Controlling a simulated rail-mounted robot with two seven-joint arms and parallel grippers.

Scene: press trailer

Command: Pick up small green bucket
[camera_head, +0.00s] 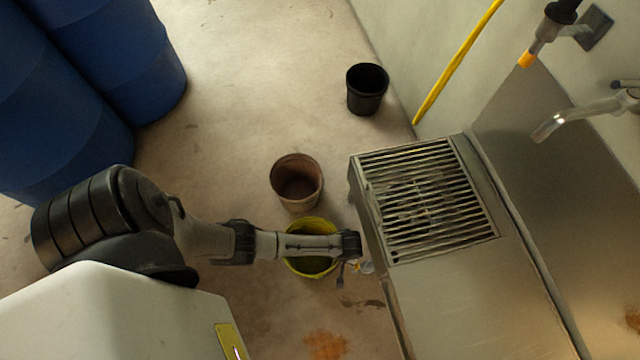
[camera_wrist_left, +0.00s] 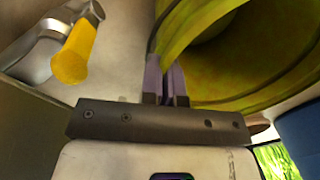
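The small green bucket (camera_head: 312,265) is yellow-green and stands on the floor, left of the steel sink unit. My left arm crosses over it in the head view and hides part of its opening. My left gripper (camera_head: 342,280) is at the bucket's right side, its fingertips hard to make out there. In the left wrist view its two purple fingers (camera_wrist_left: 166,75) are close together at the wall of the bucket (camera_wrist_left: 245,95), which fills the upper right. They look shut on its rim, partly hidden. My right gripper is not in view.
A brown bucket (camera_head: 297,181) stands just behind the green one, and a black bucket (camera_head: 367,89) further back. The steel sink unit (camera_head: 470,290) with a grate is close on the right. Blue barrels (camera_head: 95,60) stand at left. Floor between is clear.

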